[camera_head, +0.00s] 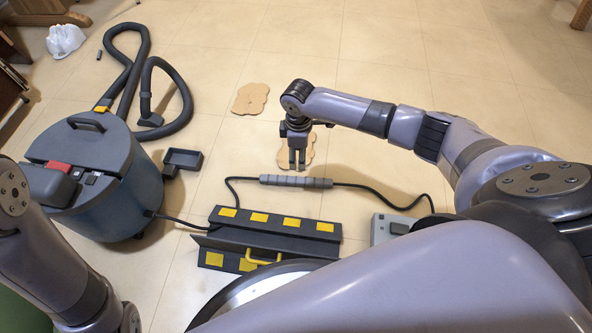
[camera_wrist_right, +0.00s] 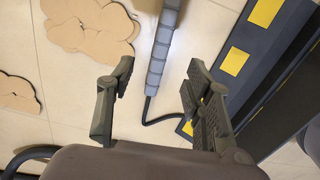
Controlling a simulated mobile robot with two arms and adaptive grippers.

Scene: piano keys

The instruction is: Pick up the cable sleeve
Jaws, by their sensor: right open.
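The cable sleeve (camera_head: 296,181) is a grey segmented tube around a black cable on the floor, lying roughly crosswise in the head view. In the right wrist view, the sleeve (camera_wrist_right: 161,47) runs away from the camera and lines up with the gap between the fingers. My right gripper (camera_head: 297,166) points down just beyond the sleeve in the head view. Its fingers also show in the right wrist view (camera_wrist_right: 160,78), spread apart with nothing held between them. I cannot tell its exact height above the floor. My left arm shows at the lower left, but its gripper is out of view.
A black case with yellow patches (camera_head: 270,222) lies just in front of the sleeve. A grey box (camera_head: 385,229) is at the cable's right end. A vacuum cleaner (camera_head: 143,170) with a hose stands left. Flat tan pieces (camera_head: 250,98) lie behind. Back floor is mostly clear.

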